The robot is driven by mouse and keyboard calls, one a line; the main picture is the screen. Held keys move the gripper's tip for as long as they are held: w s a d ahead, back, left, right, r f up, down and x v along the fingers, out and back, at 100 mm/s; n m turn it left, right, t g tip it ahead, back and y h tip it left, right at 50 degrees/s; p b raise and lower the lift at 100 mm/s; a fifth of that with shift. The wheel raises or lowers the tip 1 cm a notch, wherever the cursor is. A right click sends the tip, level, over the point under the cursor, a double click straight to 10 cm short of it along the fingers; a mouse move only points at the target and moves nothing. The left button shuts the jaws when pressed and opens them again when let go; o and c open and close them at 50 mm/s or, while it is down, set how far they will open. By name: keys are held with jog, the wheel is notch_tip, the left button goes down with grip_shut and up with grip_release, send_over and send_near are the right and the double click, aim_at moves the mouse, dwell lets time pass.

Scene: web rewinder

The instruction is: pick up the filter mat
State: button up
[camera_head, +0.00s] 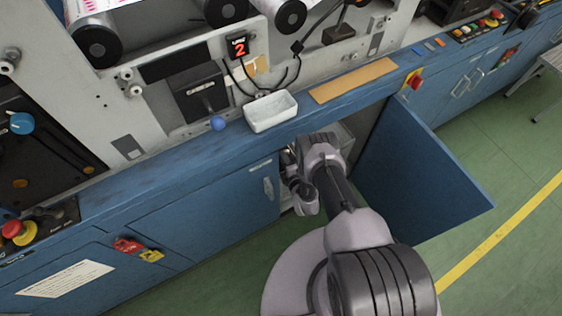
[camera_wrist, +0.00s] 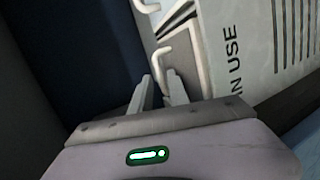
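I cannot pick out the filter mat with certainty. In the wrist view, a grey-brown flat piece (camera_wrist: 187,62) with a pale bent handle stands just beyond my gripper (camera_wrist: 160,82); I cannot tell whether it is the mat. My two fingers are apart, with nothing visibly held between them. To their right is a pale slotted panel (camera_wrist: 262,45) with lettering that ends in "N USE". In the head view, my arm reaches into the open blue cabinet, and the arm and cabinet hide my fingertips.
The open blue cabinet door (camera_head: 415,170) stands out to the right of my arm. On the ledge above are a white tray (camera_head: 271,111), a blue ball (camera_head: 218,123) and a flat tan strip (camera_head: 353,80).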

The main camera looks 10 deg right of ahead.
jog(key=shift+x, duration=0.95)
jog(key=shift+s, duration=0.1)
jog(key=shift+c, duration=0.2)
grip_shut()
jog(key=shift+r, duration=0.1)
